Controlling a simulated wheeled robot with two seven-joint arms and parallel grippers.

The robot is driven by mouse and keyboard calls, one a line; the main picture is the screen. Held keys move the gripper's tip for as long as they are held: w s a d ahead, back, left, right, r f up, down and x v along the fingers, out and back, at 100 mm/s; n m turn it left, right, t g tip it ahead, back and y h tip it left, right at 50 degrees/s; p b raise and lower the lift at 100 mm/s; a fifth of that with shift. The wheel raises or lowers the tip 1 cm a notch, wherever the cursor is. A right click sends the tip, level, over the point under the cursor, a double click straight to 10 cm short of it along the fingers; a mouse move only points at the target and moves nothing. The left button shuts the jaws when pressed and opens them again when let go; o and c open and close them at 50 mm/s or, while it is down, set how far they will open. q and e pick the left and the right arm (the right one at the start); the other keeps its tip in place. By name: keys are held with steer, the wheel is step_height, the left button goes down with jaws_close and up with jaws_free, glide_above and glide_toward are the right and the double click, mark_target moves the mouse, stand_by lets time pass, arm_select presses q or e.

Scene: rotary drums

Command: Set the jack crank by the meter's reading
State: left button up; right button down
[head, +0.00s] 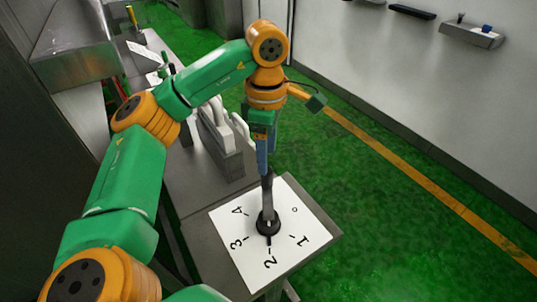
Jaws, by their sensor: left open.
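A white card (229,229) marked 0 to 4 lies on the near end of the grey bench. The jack crank, a black round hub with a pointer (268,226), sits at its middle; the dark pointer appears to aim near the 2. My left gripper (267,184) points down from above, right over the hub, with its jaws open. Whether its fingers touch the crank cannot be told, as the gripper hides part of it. I cannot make out a meter or its reading. My right gripper is not in view.
A grey block with pale upright handles (222,150) stands on the bench behind the card, close to my left forearm. Green floor with a yellow line (400,175) lies free to the right. A wall shelf (472,35) holds small items at the upper right.

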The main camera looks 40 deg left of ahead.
mark_target(267, 177)
arm_select(q)
steer(key=f, duration=0.1)
steer(key=s+f, duration=0.1)
steer(key=f, duration=0.1)
steer(key=d+f, duration=0.1)
steer(key=f, duration=0.1)
steer(key=shift+s+f, duration=0.2)
steer(key=shift+s, duration=0.05)
steer(key=shift+w+a+f, duration=0.25)
steer(key=shift+f, duration=0.25)
steer(key=shift+d, duration=0.1)
jaws_close()
stand_by(0.5)
